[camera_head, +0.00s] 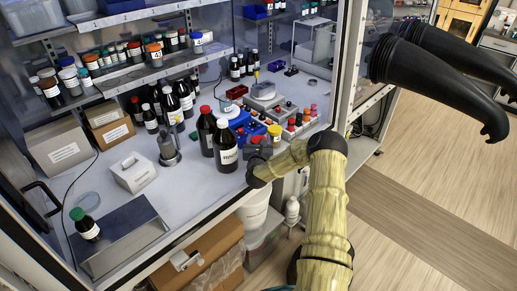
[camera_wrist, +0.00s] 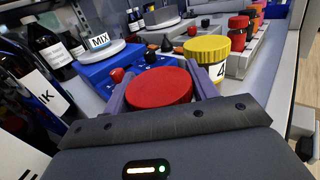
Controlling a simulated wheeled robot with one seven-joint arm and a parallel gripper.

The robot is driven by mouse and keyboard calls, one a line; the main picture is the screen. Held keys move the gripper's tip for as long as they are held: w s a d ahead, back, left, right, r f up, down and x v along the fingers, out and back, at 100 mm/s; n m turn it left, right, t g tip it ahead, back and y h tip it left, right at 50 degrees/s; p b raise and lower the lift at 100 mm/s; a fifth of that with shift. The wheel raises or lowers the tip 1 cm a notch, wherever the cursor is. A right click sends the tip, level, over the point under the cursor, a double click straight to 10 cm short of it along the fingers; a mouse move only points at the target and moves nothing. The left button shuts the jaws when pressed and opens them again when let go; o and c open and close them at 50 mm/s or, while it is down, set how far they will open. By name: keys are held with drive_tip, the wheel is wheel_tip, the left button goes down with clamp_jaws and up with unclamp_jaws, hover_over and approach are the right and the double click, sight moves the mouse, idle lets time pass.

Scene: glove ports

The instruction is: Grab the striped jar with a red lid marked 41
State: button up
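A broad red lid (camera_wrist: 160,88) sits between the two fingers of my gripper (camera_wrist: 158,84) in the wrist view. The lid hides the jar below it, so no stripes or number show. The fingers stand on either side of the lid; I cannot tell whether they press on the jar. In the head view my gripper (camera_head: 259,150) is at the front right of the bench, with a bit of red just behind it. A yellow-lidded jar (camera_wrist: 206,58) stands close by on the right; its white label shows a 4, the rest hidden.
Several red and orange-lidded jars (camera_wrist: 238,32) line the right side. Dark bottles (camera_head: 226,148) stand left of my gripper. The bench front left of the bottles has free room.

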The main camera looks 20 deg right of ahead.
drive_tip(key=c, duration=0.5)
wheel_tip(320, 180, up, 10)
drive_tip(key=b, duration=0.3)
drive_tip(key=shift+f, duration=0.2)
drive_tip(key=shift+w+r, duration=0.15)
drive_tip(key=shift+r, duration=0.05)
drive_tip(key=shift+s+d, duration=0.15)
drive_tip(key=shift+s, duration=0.05)
